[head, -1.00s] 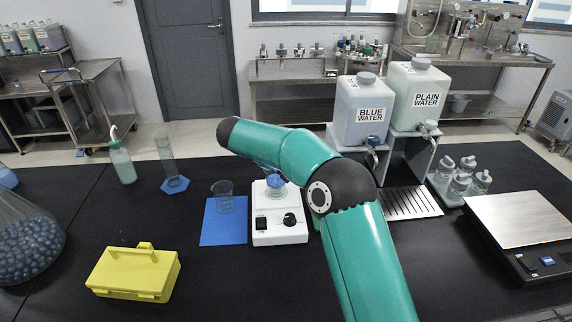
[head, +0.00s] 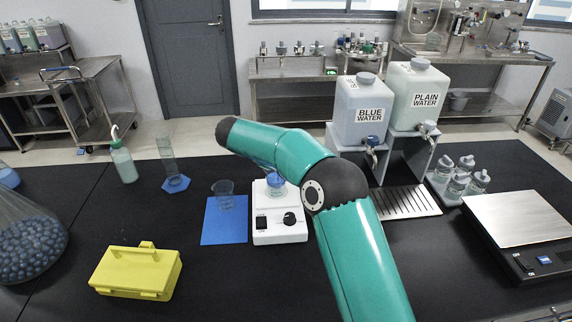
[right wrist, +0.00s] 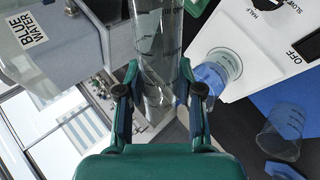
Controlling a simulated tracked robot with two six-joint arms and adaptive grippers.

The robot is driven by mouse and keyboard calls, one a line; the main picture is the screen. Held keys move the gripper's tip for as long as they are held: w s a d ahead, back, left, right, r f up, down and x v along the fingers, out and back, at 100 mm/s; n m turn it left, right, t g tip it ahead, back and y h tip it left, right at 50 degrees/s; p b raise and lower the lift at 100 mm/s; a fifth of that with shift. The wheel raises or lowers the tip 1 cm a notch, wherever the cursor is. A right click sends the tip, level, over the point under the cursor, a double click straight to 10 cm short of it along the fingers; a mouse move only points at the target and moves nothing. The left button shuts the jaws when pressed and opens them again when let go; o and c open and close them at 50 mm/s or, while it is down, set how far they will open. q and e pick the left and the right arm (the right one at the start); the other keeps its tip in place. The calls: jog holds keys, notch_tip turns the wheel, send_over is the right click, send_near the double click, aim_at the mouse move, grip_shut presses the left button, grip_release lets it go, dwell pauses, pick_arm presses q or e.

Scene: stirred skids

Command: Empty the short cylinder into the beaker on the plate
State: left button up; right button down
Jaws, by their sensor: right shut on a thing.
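My right gripper (right wrist: 164,95) is shut on a clear graduated cylinder (right wrist: 158,45), which shows between its fingers in the right wrist view. I take this to be the short cylinder; its liquid level I cannot tell. In the head view the gripper and cylinder are hidden behind my green arm. The beaker on the plate (head: 275,188) holds blue liquid and stands on the white stirrer plate (head: 280,232). It also shows in the right wrist view (right wrist: 226,64), just right of the held cylinder. My left gripper is not in view.
An empty-looking beaker (head: 224,196) stands on a blue mat (head: 222,231) left of the plate. A tall cylinder (head: 167,160) stands farther left. A yellow box (head: 136,272) is at front left. Water tanks (head: 361,113), bottles (head: 459,184) and a scale (head: 520,219) are right.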

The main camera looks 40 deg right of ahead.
jog(key=shift+w+f+n+g, duration=0.2)
jog(key=shift+n+g, duration=0.1)
jog(key=shift+g, duration=0.3)
jog(key=shift+w+f+n+g, duration=0.15)
jog(key=shift+n+g, duration=0.15)
jog(key=shift+g, duration=0.3)
dwell(3.3)
